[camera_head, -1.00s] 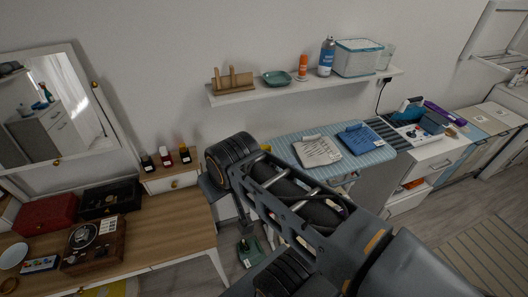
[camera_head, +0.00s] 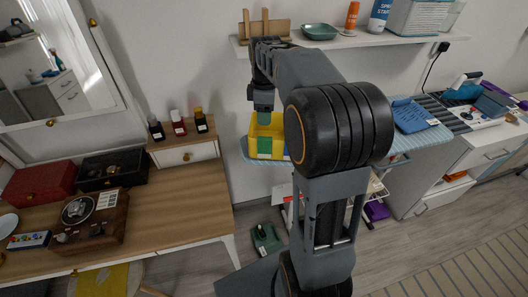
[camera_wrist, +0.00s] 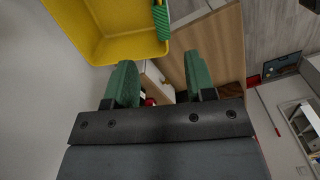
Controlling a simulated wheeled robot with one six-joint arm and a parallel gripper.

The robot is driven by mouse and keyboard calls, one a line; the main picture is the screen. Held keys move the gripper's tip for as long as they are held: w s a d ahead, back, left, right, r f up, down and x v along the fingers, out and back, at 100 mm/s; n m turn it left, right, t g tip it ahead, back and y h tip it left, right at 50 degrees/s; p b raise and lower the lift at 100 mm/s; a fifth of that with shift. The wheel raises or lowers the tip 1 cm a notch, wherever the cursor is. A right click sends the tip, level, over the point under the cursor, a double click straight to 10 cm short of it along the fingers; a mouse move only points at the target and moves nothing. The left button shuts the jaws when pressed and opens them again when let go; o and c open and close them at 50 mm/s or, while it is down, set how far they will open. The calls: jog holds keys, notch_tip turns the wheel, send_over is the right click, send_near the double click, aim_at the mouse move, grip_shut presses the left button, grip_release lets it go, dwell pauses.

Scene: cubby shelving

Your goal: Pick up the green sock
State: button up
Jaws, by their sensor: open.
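A green ribbed cloth, seemingly the sock, hangs over the rim of a yellow bin at the top of the wrist view (camera_wrist: 161,20). In the head view it is a green patch (camera_head: 264,146) on the front of the yellow bin (camera_head: 277,131). The bin sits at the left end of the blue ironing board. My gripper, with green finger pads, is open and empty in the wrist view (camera_wrist: 159,75). It points down just above the bin in the head view (camera_head: 264,117). The sock lies beyond the fingertips, apart from them. My arm hides part of the bin.
A wall shelf (camera_head: 350,41) with a wooden rack and green dish is close to my arm. A wooden vanity (camera_head: 180,205) with small bottles stands left. A dark green item (camera_head: 266,240) lies on the floor. A blue folded garment (camera_head: 414,115) lies on the board.

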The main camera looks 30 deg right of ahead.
aim_at(265, 138)
notch_tip(265, 138, down, 13)
jog(key=shift+s+a+r, duration=0.1)
dwell(0.6)
grip_shut()
dwell(0.3)
jog(key=shift+r, duration=0.1)
